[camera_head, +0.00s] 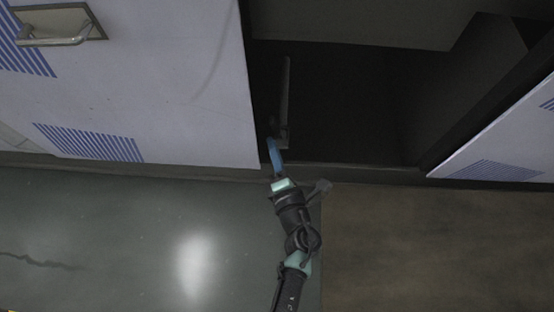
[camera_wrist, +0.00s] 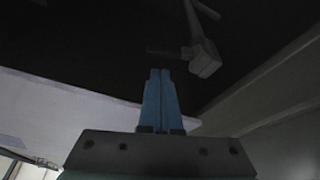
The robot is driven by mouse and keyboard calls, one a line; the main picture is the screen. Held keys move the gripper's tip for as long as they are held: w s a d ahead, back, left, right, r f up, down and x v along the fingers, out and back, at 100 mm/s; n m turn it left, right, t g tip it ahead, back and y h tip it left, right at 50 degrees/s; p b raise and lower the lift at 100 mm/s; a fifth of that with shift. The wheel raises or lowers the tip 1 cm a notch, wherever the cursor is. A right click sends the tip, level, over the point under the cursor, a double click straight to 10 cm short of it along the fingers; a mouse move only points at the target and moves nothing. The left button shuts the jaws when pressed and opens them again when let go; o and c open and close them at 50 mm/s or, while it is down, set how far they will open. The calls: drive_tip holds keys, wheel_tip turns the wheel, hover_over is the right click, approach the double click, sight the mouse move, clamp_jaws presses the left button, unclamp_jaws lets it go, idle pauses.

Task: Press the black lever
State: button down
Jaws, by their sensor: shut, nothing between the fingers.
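The black lever (camera_head: 285,95) looks like a thin dark rod standing out in the dark opening of the cabinet. In the wrist view, a dark rod with a blocky end (camera_wrist: 204,56), which seems to be the same lever, shows just beyond and to the right of the fingertips. My gripper (camera_head: 271,141) has blue fingers, shut together and empty. Its fingertips (camera_wrist: 160,71) point into the opening, close to the lever's lower end. I cannot tell whether they touch it.
A white panel with blue stripes (camera_head: 150,80) stands left of the opening, close beside my fingers. Another white striped panel (camera_head: 500,150) is at the right. The opening's interior (camera_head: 360,110) is very dark. The greenish-grey floor (camera_head: 120,230) in front is clear.

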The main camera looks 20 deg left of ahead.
sight(281, 134)
drive_tip(key=shift+b+x, duration=0.65)
drive_tip(key=shift+x, duration=1.6)
drive_tip(key=shift+w+d+r+m, duration=0.15)
drive_tip(key=shift+d+m, duration=0.15)
drive_tip(key=shift+m, duration=0.3)
drive_tip(key=d+m, duration=0.1)
drive_tip(key=m, duration=0.1)
drive_tip(key=d+m+t+y, duration=0.1)
drive_tip(key=m, duration=0.1)
drive_tip(key=shift+w+d+r, duration=0.15)
drive_tip(key=shift+w+r, duration=0.05)
drive_tip(key=shift+w, duration=0.05)
drive_tip(key=shift+s, duration=0.15)
